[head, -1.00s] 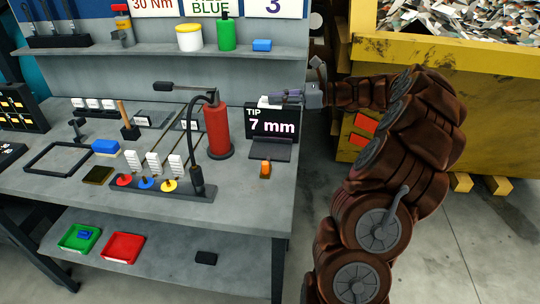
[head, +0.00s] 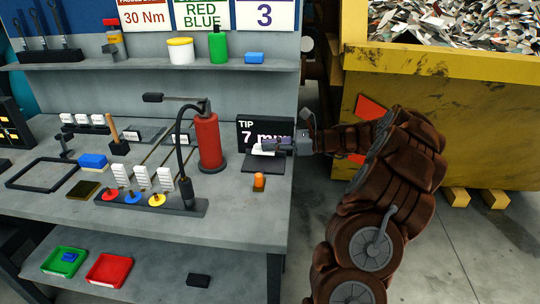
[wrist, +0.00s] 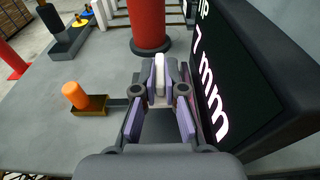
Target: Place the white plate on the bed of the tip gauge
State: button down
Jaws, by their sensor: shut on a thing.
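The tip gauge is a dark display (head: 252,133) reading "TIP 7 mm" with a flat dark bed (head: 262,164) in front of it. My gripper (head: 272,146) reaches in from the right, just in front of the display and low over the bed. It is shut on the white plate (head: 260,150), which shows as a small white piece at the fingertips. In the wrist view the plate (wrist: 160,66) stands edge-on between the fingers, beside the display face (wrist: 225,80). Whether the plate touches the bed cannot be told.
A small orange-topped block (head: 259,181) sits in front of the gauge. A red cylinder (head: 208,143) stands just left of it. A rack with white tags and coloured discs (head: 150,203) lies further left. A yellow bin (head: 450,125) stands behind my arm.

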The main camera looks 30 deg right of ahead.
aim_at(271, 162)
jog(key=shift+f, duration=1.85)
jog(key=c, duration=1.2)
grip_release()
jog(key=shift+f, duration=0.15)
jog(key=shift+c, duration=0.2)
jog(key=b+v, duration=0.1)
jog(key=v, duration=1.1)
jog(key=shift+b, duration=0.35)
